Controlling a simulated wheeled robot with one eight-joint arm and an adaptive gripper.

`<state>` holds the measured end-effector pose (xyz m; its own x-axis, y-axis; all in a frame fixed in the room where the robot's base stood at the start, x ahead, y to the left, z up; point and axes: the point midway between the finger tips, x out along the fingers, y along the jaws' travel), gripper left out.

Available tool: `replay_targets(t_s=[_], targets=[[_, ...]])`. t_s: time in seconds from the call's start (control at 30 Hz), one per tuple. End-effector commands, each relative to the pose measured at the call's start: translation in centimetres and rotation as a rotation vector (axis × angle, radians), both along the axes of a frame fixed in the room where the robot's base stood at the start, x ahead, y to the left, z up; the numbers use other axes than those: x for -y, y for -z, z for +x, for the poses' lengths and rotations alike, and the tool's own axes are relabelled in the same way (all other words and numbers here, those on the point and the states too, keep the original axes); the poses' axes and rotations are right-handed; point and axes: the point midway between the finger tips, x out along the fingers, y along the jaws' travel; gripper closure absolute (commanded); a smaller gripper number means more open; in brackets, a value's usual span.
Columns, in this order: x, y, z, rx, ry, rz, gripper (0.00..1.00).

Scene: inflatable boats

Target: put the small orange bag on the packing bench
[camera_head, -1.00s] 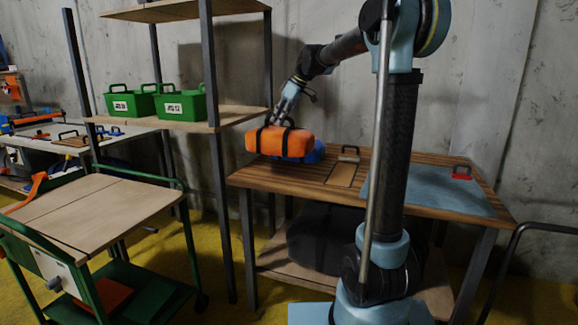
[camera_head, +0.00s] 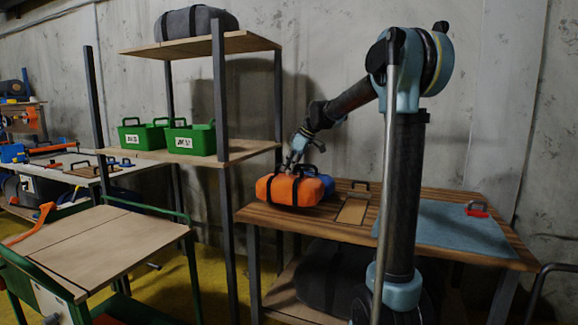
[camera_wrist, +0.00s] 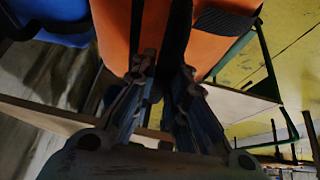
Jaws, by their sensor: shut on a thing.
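The small orange bag (camera_head: 275,190) has black straps and is level at the left end of the packing bench (camera_head: 280,217), low over its wooden top. I cannot tell whether its underside touches the wood. My gripper (camera_head: 297,164) is above the bag, shut on its black strap or handle. In the wrist view the orange bag (camera_wrist: 222,45) fills the top middle, and my fingers (camera_wrist: 165,75) reach to its dark strap. The exact grip is dark and partly hidden.
A blue bag (camera_head: 322,182) sits close behind the orange bag, partly hidden. A blue mat (camera_head: 450,228) and a red-handled item (camera_head: 477,211) lie at the bench's right. A shelf rack (camera_head: 222,154) with green boxes stands left, and a trolley (camera_head: 90,245) front left.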

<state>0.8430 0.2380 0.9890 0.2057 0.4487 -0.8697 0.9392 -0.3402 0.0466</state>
Motion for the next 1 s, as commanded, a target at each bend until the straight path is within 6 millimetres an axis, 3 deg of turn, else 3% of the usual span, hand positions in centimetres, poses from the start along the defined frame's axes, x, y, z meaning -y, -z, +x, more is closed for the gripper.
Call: replay_targets(t_s=[0.43, 0.77, 0.8, 0.87, 1.0], targets=[[0.1, 3.9, 0.0, 0.001, 0.001, 0.001, 1.00], [0.1, 4.1, 0.0, 0.001, 0.001, 0.001, 1.00], [0.1, 4.2, 0.0, 0.000, 0.001, 0.000, 0.82], [0.1, 4.2, 0.1, 0.000, 0.001, 0.000, 0.68], [0.1, 4.2, 0.0, 0.000, 0.001, 0.000, 0.66]])
